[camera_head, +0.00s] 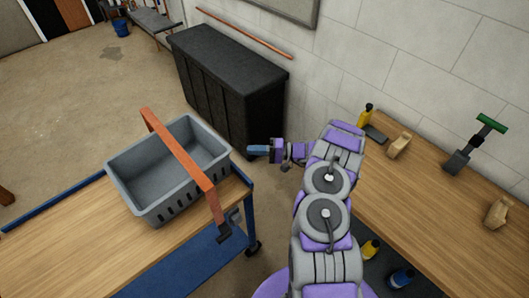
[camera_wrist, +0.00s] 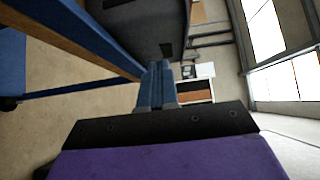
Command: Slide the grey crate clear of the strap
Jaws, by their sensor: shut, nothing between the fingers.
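The grey crate (camera_head: 188,203) sits empty at the right end of a wood-topped trolley (camera_head: 70,243) in the head view. An orange-brown strap (camera_head: 182,157) runs across the top of the crate, over its far and near rims, and hangs down past the near side with a dark end. My gripper (camera_head: 250,150) is to the right of the crate, apart from it, over the gap beside the dark cabinet. Its blue fingers are shut and empty; they also show in the wrist view (camera_wrist: 158,75). The crate and strap cannot be made out in the wrist view.
A dark cabinet (camera_head: 228,80) stands against the wall behind my gripper. The trolley has blue rails. Open floor (camera_head: 90,110) lies behind the trolley.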

